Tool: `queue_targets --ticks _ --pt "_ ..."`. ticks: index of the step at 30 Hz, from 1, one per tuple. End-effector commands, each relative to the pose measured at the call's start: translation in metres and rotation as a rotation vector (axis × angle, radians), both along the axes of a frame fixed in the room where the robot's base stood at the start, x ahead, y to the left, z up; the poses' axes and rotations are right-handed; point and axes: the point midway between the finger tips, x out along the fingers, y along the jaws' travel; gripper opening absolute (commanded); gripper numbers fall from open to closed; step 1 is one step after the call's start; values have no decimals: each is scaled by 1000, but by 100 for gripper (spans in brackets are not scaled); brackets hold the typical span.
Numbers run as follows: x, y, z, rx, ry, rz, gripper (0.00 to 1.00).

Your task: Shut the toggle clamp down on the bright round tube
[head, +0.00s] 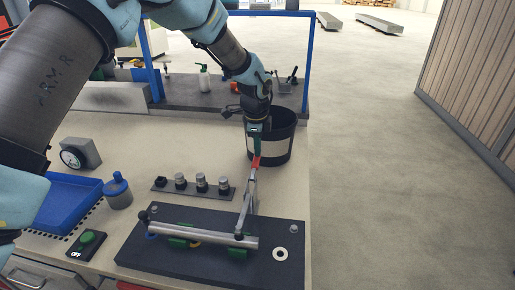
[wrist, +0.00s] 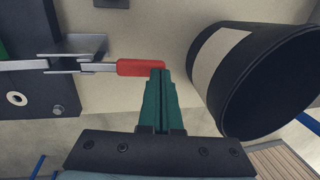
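The bright round tube (head: 205,234) lies lengthwise on green supports on a dark base plate (head: 160,262). The toggle clamp (head: 248,200) stands behind the tube's right part. Its metal arm reaches toward the tube, and a dark tip appears at or just over it; contact cannot be told. The clamp's red handle (head: 256,162) points away from the tube; the handle also shows in the wrist view (wrist: 138,67). My gripper (head: 257,142) is at the handle's free end. Its green fingers (wrist: 160,72) are together, with their tips at or against the handle's end, not clearly around it.
A black bin with a pale band (head: 284,140) stands close beside my gripper, also large in the wrist view (wrist: 215,60). A strip with several metal pegs (head: 200,184) lies behind the tube. A blue tray (head: 66,205) and green button (head: 87,238) are at left. Open floor lies right.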

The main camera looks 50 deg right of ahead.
Motion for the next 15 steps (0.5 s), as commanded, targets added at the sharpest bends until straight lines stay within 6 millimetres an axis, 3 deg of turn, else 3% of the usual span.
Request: queue_targets --ticks 8,15 --pt "-1 1 3 -1 1 0 0" --pt "-4 6 39 -4 -1 0 0"
